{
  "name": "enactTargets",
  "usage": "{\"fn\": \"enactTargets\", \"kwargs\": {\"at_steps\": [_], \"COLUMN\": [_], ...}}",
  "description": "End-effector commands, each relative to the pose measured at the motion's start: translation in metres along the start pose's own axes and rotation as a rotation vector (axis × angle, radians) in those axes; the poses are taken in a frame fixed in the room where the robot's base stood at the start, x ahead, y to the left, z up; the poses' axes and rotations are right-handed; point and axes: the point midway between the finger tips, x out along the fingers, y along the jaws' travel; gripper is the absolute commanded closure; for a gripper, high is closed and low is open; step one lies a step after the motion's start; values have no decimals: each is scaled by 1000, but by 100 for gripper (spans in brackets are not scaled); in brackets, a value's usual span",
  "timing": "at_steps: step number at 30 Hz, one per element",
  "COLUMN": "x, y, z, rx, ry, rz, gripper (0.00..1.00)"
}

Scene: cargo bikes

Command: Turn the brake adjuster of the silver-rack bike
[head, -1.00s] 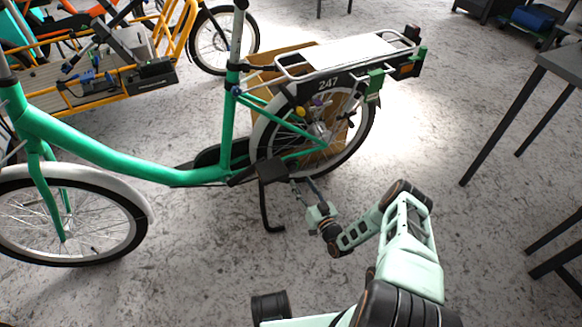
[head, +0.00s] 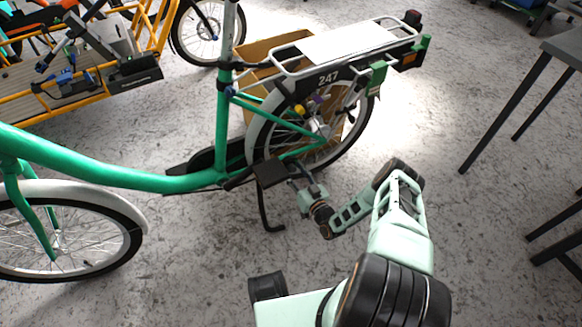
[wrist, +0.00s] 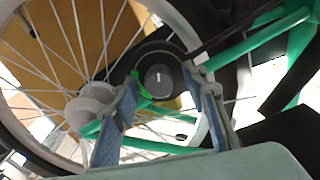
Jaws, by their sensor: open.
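The green bike with the silver rear rack (head: 350,45) and the number 247 stands in the middle of the head view. In the wrist view, a round dark knob (wrist: 160,77) with a white mark faces me, with a bright green mark at its left edge; it appears to be the brake adjuster. My gripper (wrist: 160,88) is open, with one blue-grey finger to each side of the knob. I cannot tell whether the fingers touch it. In the head view my gripper (head: 297,178) is low beside the rear wheel (head: 355,125), and the knob cannot be made out.
The pedal (head: 270,172) and kickstand (head: 266,212) are close to the left of my gripper. Green frame tubes and spokes lie behind the knob. A cardboard box (head: 262,50) stands behind the bike. A dark table (head: 560,50) is at right; floor between is clear.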

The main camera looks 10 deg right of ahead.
Motion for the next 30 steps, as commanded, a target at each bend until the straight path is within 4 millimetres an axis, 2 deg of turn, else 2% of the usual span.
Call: {"fn": "enactTargets", "kwargs": {"at_steps": [4,12,15,23,30], "x": [0,0,0,0,1], "y": [0,0,0,0,-1], "z": [0,0,0,0,0], "rx": [0,0,0,-25,-146], "ry": [0,0,0,-1,-2], "rz": [0,0,0,0,-2], "gripper": [62,92,100,100,100]}}
